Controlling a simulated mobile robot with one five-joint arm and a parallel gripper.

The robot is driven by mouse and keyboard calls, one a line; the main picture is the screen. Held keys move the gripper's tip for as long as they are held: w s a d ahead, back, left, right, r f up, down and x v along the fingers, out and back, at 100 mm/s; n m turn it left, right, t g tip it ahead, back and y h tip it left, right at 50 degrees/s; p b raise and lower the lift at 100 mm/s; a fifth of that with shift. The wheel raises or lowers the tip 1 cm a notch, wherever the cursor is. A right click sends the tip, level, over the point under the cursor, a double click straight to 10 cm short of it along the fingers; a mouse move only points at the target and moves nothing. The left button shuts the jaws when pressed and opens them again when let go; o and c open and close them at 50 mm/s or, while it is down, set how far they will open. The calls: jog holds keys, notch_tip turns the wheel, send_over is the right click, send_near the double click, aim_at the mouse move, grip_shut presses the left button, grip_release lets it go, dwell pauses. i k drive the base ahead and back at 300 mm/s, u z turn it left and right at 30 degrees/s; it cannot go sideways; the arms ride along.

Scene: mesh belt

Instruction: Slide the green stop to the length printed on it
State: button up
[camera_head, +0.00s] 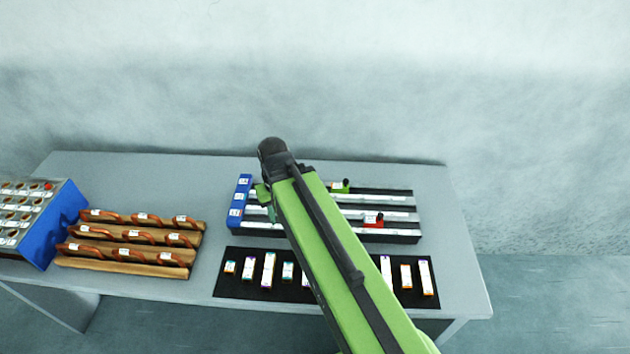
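The green stop (340,187) sits on the back rail of the dark rail rack (400,237), just right of my arm. It has a black knob on top, and its printed length is too small to read. A red stop (374,220) sits on a nearer rail. My gripper (265,199) is over the left part of the rack, beside the blue end block (239,203) and left of the green stop, apart from it. Its fingers are small and partly hidden, so I cannot tell if they are open. My green arm covers the middle of the rack.
A black mat (330,297) with several upright labelled pieces lies in front of the rack. Wooden racks (130,265) with brown-orange handled items stand to the left. A blue box (52,232) with a labelled panel is at far left. The grey table (440,215) is clear at right.

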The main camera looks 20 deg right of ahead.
aim_at(337, 188)
jog(key=u, duration=0.6)
jog(key=k, duration=1.15)
jog(key=z, duration=0.85)
jog(key=i, duration=1)
jog(key=z, duration=0.05)
